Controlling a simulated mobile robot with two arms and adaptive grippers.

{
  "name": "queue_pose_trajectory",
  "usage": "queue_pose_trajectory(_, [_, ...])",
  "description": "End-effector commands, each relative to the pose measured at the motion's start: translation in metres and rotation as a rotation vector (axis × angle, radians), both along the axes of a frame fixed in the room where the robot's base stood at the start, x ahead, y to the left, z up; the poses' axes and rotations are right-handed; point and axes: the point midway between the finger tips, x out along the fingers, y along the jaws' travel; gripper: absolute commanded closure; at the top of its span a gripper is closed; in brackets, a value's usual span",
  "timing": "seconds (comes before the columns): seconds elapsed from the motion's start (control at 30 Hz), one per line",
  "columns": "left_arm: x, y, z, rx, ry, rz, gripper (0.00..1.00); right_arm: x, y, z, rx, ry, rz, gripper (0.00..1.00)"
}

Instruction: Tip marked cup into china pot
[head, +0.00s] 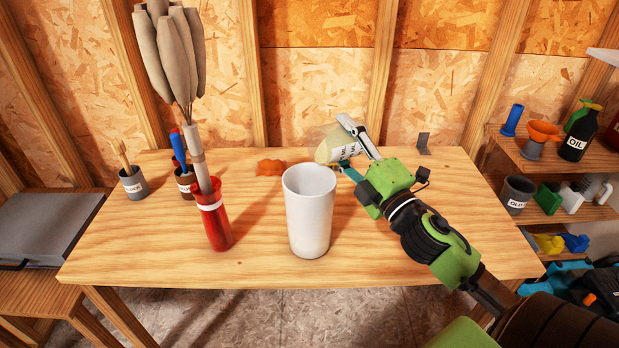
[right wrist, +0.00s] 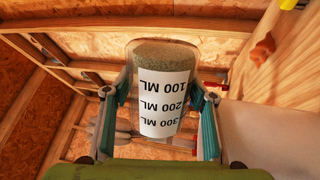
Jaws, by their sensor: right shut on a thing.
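The china pot (head: 309,222) is a tall plain white vessel standing upright on the wooden table, its mouth open upward. The marked cup (head: 327,152) is clear, with a white label and greenish grainy stuff inside. It is tilted and held behind and to the right of the pot's rim, apart from it as far as I can tell. My right gripper (head: 354,152) is shut on it. In the right wrist view the cup (right wrist: 164,88) sits between both fingers, its label reading 100, 200 and 300 ML. My left gripper is out of view.
A red holder (head: 216,226) with tall grey buds stands left of the pot. An orange lump (head: 270,167) lies behind it. Two small tool cups, one grey (head: 133,187), stand at the table's left. Shelves (head: 560,150) with bottles are at right. The front right tabletop is bare.

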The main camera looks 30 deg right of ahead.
Motion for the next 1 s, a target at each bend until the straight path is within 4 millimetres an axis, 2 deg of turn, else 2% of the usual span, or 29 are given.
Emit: queue_pose_trajectory(1.0, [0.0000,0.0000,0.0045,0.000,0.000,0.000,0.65,0.0001,0.0035,0.0023,-0.093,0.001,0.000,0.80])
